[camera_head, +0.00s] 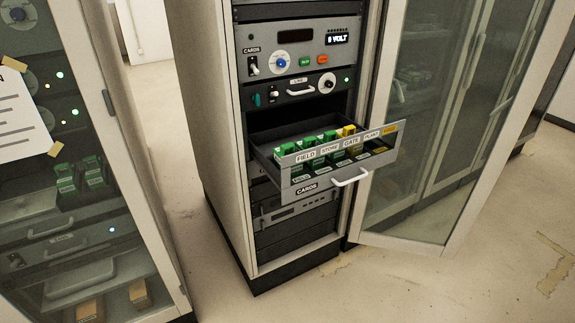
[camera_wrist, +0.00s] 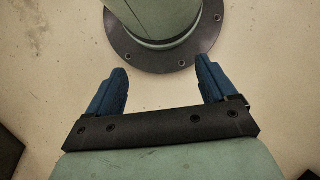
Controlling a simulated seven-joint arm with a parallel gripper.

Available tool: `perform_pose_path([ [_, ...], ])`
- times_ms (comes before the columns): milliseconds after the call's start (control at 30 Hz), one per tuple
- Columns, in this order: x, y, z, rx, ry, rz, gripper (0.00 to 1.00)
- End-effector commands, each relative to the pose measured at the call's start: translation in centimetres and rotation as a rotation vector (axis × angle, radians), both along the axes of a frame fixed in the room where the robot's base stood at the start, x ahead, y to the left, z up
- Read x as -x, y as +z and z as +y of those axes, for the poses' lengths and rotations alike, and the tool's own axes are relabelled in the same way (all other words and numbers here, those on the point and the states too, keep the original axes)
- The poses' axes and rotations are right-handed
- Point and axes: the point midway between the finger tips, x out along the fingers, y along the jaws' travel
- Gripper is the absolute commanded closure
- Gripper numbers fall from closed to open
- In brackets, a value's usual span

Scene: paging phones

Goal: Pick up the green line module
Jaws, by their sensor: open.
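Several green modules (camera_head: 310,141) stand in a row in the pulled-out drawer (camera_head: 262,153) of the middle cabinet. A yellow module (camera_head: 346,130) is at the right end of that row. Labels on the drawer front seem to read FIELD, STORE, GATE and PLANT. I cannot tell which green module is the line module. More green modules (camera_head: 66,181) sit behind glass in the left cabinet. My gripper (camera_wrist: 162,68) has blue fingers spread wide with nothing between them. It hangs over the bare floor by my base, away from the drawer, and is not in the head view.
An open glass door (camera_head: 412,200) stands right of the drawer. Floor (camera_head: 330,295) in front is clear.

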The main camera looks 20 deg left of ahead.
Motion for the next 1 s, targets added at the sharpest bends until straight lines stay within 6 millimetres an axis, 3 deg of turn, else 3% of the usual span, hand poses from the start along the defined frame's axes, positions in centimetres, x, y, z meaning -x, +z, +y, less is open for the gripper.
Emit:
perform_pose_path([
  [267, -7.7, 0.6, 1.9, 0.041, 0.133, -0.057, 0.15],
  [467, -14.4, 2.4, 5.0, 0.082, 0.249, -0.11, 0.15],
  [767, -23.5, 6.9, 11.9, 0.144, 0.41, -0.201, 0.15],
  [1000, -29.5, 12.0, 19.3, 0.19, 0.524, -0.284, 0.15],
])
